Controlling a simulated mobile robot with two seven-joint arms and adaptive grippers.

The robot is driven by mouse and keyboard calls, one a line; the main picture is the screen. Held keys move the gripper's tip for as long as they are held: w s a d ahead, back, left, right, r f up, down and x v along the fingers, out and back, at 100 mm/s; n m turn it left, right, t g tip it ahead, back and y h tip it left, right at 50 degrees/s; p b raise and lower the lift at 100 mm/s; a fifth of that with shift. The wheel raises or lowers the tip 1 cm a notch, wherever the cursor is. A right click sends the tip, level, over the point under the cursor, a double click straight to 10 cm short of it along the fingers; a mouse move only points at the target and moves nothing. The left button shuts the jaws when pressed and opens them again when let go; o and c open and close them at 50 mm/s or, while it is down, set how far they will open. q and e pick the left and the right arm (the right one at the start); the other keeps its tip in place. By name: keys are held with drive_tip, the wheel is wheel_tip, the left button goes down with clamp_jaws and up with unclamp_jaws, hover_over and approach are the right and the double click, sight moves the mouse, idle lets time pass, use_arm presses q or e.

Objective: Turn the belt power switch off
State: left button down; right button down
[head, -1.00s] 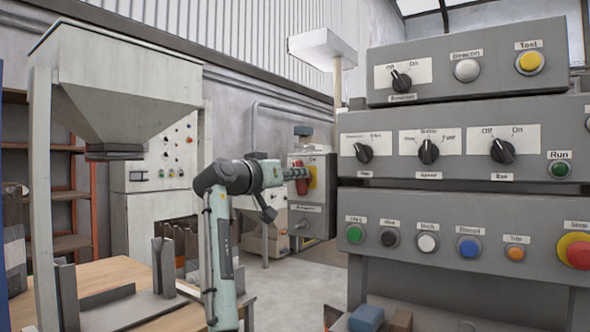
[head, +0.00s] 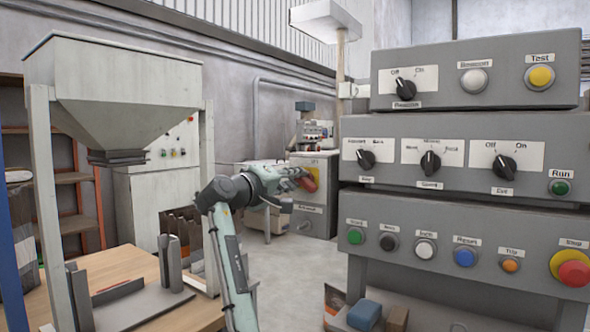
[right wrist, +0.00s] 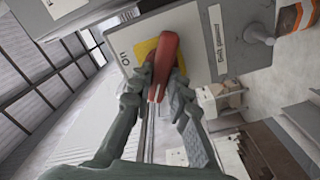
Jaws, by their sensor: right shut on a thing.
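A grey switch box (head: 313,222) stands beyond the left end of the big control panel in the head view. Its red rotary handle (head: 311,181) is partly hidden by my right gripper (head: 300,180). In the right wrist view the red handle (right wrist: 165,55) sits on a yellow plate (right wrist: 145,48) on the box face (right wrist: 196,42). An "ON" mark shows beside the plate. My right gripper (right wrist: 161,88) is shut on the handle, with a finger on each side. The handle's exact angle is hard to tell. My left gripper is not in view.
The grey control panel (head: 450,210), with several knobs and buttons, fills the right side. A hopper (head: 120,90) stands at left above a wooden table (head: 130,270). Blue and brown blocks (head: 365,315) lie below the panel. Open floor (head: 300,270) lies between.

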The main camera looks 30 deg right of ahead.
drive_tip(key=n, duration=0.6)
drive_tip(key=shift+f, duration=0.15)
idle(0.4)
drive_tip(key=c, duration=1.4)
unclamp_jaws()
drive_tip(key=shift+d+f, duration=0.1)
drive_tip(key=shift+c, duration=0.2)
drive_tip(key=v, duration=1.2)
